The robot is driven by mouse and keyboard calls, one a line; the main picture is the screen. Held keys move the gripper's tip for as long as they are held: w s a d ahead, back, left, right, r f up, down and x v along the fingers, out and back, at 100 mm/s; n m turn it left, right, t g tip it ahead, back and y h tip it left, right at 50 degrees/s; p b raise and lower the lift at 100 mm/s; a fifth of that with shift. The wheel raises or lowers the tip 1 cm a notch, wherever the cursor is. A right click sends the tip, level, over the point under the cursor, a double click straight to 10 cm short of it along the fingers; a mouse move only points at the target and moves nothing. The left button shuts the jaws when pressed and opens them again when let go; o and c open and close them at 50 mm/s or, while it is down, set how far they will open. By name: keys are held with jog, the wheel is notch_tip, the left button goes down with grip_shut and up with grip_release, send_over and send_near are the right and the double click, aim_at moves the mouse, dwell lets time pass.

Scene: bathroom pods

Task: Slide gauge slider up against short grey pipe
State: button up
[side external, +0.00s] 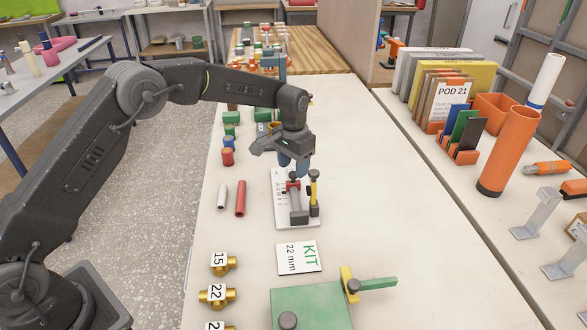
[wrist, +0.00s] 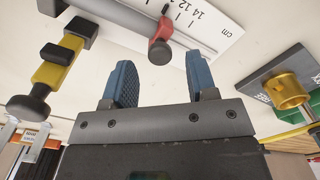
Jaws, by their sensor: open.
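The gauge (side external: 281,200) is a white plate with a cm scale, lying on the bench; part of its scale shows in the wrist view (wrist: 222,25). Its red slider (side external: 293,185) has a dark knob and appears in the wrist view (wrist: 162,32) just beyond the gap between my fingers. My gripper (side external: 293,165) is open and empty, blue fingers pointing down above the slider; they show apart in the wrist view (wrist: 164,78). A grey bar (side external: 295,201), seemingly the short grey pipe, lies along the gauge below the slider. I cannot tell whether they touch.
A yellow clamp with a dark knob (side external: 314,188) stands right beside the grey bar. A red pipe (side external: 240,198) and a pale pipe (side external: 222,196) lie left. A KIT card (side external: 298,258), brass fittings (side external: 220,262) and a green fixture (side external: 310,308) are nearer the camera.

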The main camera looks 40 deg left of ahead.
aim_at(293, 173)
notch_tip(293, 173, up, 12)
dwell(0.4)
jog(key=shift+r, duration=0.1)
jog(key=s+a+r+t, duration=0.1)
jog(key=s+r, duration=0.4)
jog(key=s, duration=0.3)
jog(key=s+a+r+t, duration=0.1)
jog(key=s+r+t, duration=0.1)
jog(key=s+r, duration=0.5)
jog(key=s+f+t, duration=0.1)
jog(key=s+f, duration=0.2)
jog(key=s, duration=0.7)
jog(key=s+f+n+t, duration=0.1)
jog(key=s+f, duration=0.3)
jog(key=s, duration=0.6)
jog(key=shift+s+a+t, duration=0.3)
jog(key=shift+s+a, duration=0.05)
jog(key=shift+s, duration=0.05)
jog(key=shift+w+r, duration=0.1)
